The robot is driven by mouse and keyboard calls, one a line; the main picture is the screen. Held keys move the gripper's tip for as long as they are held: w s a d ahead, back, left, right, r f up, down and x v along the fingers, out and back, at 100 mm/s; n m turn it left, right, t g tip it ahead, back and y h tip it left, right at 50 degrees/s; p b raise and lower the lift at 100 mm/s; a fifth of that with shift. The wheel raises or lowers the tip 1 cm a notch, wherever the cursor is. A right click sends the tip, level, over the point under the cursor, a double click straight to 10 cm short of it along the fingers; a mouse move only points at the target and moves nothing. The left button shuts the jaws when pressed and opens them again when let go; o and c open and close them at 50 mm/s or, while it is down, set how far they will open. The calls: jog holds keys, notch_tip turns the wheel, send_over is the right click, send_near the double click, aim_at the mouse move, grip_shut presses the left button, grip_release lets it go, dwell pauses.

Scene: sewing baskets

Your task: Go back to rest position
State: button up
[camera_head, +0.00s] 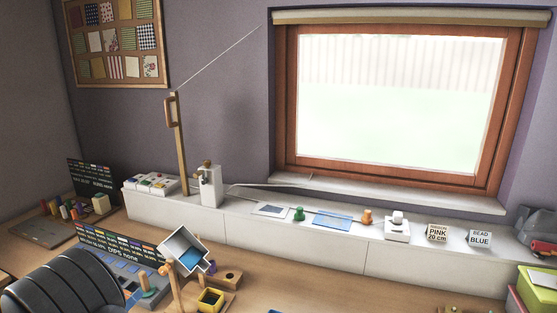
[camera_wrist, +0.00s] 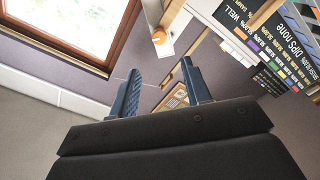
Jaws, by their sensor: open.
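My gripper (camera_wrist: 162,90) shows in the wrist view, with two blue ribbed fingers standing apart above its dark body. Nothing is between the fingers; they are seen against the wall and the furniture behind. The wrist view is tilted, with the window at upper left and the dark label board (camera_wrist: 285,35) at upper right. I cannot make out my gripper in the head view.
A long white ledge (camera_head: 300,238) under the window carries small items and signs reading PINK 20 cm (camera_head: 437,233) and BEAD BLUE (camera_head: 480,239). A wooden post (camera_head: 180,145) rises at its left.

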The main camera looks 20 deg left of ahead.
jog(key=w, duration=1.2)
jog(key=s, duration=1.8)
jog(key=n, duration=0.8)
send_near(161, 273)
jog(key=shift+w+d+n, duration=0.1)
jog(key=shift+w+n, duration=0.2)
jog(key=shift+w, duration=0.1)
dwell(0.4)
